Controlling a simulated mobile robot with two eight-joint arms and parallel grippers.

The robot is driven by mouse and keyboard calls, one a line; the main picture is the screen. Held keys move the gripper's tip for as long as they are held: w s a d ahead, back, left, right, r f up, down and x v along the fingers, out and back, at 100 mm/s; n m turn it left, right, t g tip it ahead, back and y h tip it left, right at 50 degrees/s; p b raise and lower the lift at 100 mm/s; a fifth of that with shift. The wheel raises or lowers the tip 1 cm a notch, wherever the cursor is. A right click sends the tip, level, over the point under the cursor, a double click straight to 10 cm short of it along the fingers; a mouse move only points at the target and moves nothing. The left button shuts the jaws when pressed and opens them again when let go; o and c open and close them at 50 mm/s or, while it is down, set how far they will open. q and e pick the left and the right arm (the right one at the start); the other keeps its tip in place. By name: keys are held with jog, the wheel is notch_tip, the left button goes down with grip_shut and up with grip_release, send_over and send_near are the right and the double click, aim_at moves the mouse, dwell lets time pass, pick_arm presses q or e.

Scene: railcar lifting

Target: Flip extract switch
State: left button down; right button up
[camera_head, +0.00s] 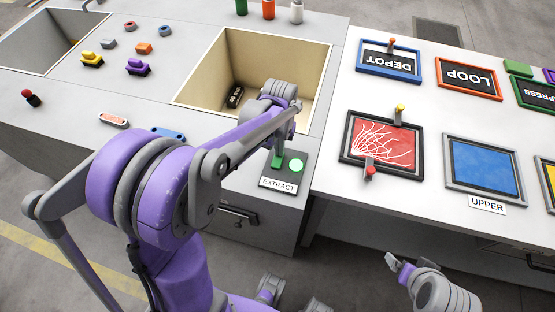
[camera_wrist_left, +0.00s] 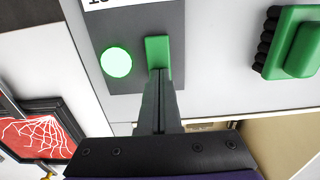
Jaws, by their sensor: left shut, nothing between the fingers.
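The EXTRACT panel (camera_head: 282,183) is a dark grey plate on the light counter, with a lit green round lamp (camera_head: 296,165) and a green switch (camera_head: 277,161). In the left wrist view the switch (camera_wrist_left: 158,54) stands beside the glowing lamp (camera_wrist_left: 116,62). My left gripper (camera_wrist_left: 160,74) is shut and empty, its fingertips right at the switch. They overlap its near end in that view; I cannot tell if they touch. In the head view my left arm covers most of this gripper. My right gripper (camera_head: 397,264) is low at the right, away from the panel; its jaw opening is unclear.
An open beige bin (camera_head: 204,87) with a small dark object lies behind the panel. A red picture panel (camera_head: 384,140) with knobs and a blue UPPER panel (camera_head: 484,168) lie to the right. A green block with black rollers (camera_wrist_left: 297,42) shows in the wrist view.

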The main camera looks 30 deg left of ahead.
pick_arm(q)
jog(key=shift+f, duration=0.2)
pick_arm(e)
jog(key=shift+f, duration=0.15)
pick_arm(q)
jog(key=shift+r, duration=0.2)
jog(key=shift+r+p, duration=1.9)
jog(key=shift+r, duration=1.5)
pick_arm(e)
jog(key=r, duration=0.1)
jog(key=w+r, duration=0.1)
jog(key=r, duration=0.3)
jog(key=shift+w, duration=0.25)
pick_arm(q)
jog(key=s+d+r+m+t, duration=0.1)
jog(key=s+d+t, duration=0.1)
jog(key=s, duration=0.5)
jog(key=s+d+r+m+t, duration=0.1)
jog(key=s+d+t, duration=0.2)
jog(key=s, duration=0.4)
jog(key=shift+s+d+r+m+t, duration=0.3)
jog(key=shift+s+d+r, duration=0.1)
jog(key=shift+d, duration=0.5)
